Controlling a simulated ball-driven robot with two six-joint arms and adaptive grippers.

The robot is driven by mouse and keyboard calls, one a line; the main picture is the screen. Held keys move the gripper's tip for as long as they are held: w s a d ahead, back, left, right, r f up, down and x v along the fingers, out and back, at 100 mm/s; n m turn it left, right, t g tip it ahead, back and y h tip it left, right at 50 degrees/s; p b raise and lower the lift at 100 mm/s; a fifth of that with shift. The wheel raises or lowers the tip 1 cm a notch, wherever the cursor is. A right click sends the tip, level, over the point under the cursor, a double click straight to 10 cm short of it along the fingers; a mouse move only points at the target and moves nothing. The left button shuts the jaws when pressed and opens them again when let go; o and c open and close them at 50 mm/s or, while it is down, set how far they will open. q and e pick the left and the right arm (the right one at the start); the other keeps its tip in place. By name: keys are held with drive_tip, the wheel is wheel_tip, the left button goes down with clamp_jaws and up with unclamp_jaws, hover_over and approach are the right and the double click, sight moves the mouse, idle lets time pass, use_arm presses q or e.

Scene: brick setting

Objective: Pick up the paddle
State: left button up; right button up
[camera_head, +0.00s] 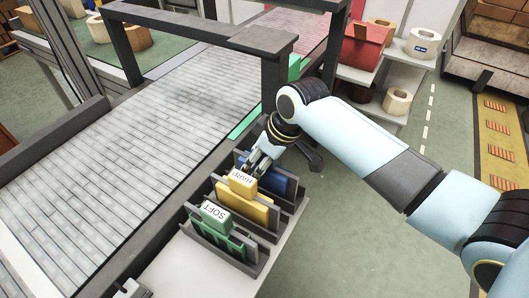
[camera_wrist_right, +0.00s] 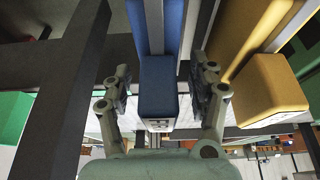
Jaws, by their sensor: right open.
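Three paddles with block-shaped handles stand in a dark slotted rack (camera_head: 262,262) at the table's end. My right gripper (camera_head: 257,164) is low over the back of the rack. In the right wrist view, its open fingers (camera_wrist_right: 160,80) lie on either side of the blue handle (camera_wrist_right: 158,93), with visible gaps. The yellow handle (camera_wrist_right: 262,90) is right beside the right finger. My left gripper does not show.
A grey slatted conveyor (camera_head: 110,145) runs along the left, with a dark frame (camera_head: 200,27) over it. Shelves with a red bin (camera_head: 363,45) and tan rolls (camera_head: 397,102) stand behind my right arm. Green floor (camera_head: 340,235) is open to the rack's right.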

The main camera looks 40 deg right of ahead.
drive_tip(key=shift+w+a+f, duration=0.1)
drive_tip(key=shift+w+f, duration=0.1)
drive_tip(key=shift+f, duration=0.35)
clamp_jaws()
